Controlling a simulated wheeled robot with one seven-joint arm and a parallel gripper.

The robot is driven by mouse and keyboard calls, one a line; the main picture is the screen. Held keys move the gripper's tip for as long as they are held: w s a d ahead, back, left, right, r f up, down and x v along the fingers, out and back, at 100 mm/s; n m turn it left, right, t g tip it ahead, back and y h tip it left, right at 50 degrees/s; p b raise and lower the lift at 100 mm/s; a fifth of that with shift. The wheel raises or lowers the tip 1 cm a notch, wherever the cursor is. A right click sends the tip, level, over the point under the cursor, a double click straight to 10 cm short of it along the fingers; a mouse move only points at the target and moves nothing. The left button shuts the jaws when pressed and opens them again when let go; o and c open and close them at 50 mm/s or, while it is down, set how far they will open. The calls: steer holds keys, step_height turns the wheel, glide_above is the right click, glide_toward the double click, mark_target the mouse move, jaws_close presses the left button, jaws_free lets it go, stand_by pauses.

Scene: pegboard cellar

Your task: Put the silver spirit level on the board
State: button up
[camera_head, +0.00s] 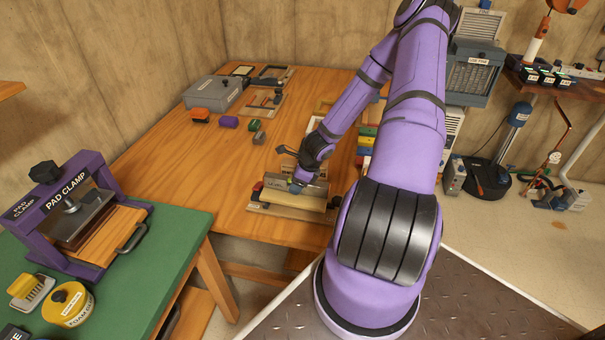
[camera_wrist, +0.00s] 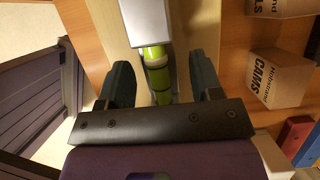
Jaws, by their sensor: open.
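The silver spirit level (camera_wrist: 140,22), with a bright green vial section (camera_wrist: 156,72), lies lengthwise between my fingers in the wrist view. My gripper (camera_wrist: 163,82) is open around it, with a gap on both sides. In the head view my gripper (camera_head: 300,184) is low over a small wooden board (camera_head: 290,214) near the table's front edge. A plate marked "LEVEL" (camera_head: 276,183) and a pale wooden strip (camera_head: 295,199) show there. My gripper partly hides this spot, so I cannot tell how the level rests on the board.
Cardboard boxes (camera_wrist: 277,78) stand right of my gripper in the wrist view. Coloured blocks (camera_head: 366,142) are close behind my arm. A grey toolbox (camera_head: 215,92) and small blocks (camera_head: 229,123) stand farther back. A pad clamp (camera_head: 75,210) stands on the green bench.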

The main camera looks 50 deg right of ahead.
steer(key=v, duration=1.2)
steer(key=w+a+r+n, duration=0.1)
steer(key=a+r+n, duration=0.4)
steer(key=r, duration=0.3)
steer(key=a+r+n+h, duration=0.1)
steer(key=a+r+n, duration=0.45)
steer(key=r, duration=0.25)
steer(key=w+a+r+n, duration=0.1)
steer(key=a+r+n, duration=0.45)
steer(key=r, duration=0.25)
steer(key=s+a+r+n, duration=0.5)
steer(key=s+r+n, duration=0.2)
steer(key=s, duration=0.2)
steer(key=s+a+r+n+t+h, duration=0.1)
steer(key=s+a+r+n, duration=0.3)
steer(key=s+r+n, duration=0.2)
steer(key=s+r, duration=0.2)
steer(key=s, duration=0.1)
steer(key=shift+a+r+n, duration=0.2)
steer(key=shift+a+n, duration=0.2)
steer(key=shift+s, duration=0.1)
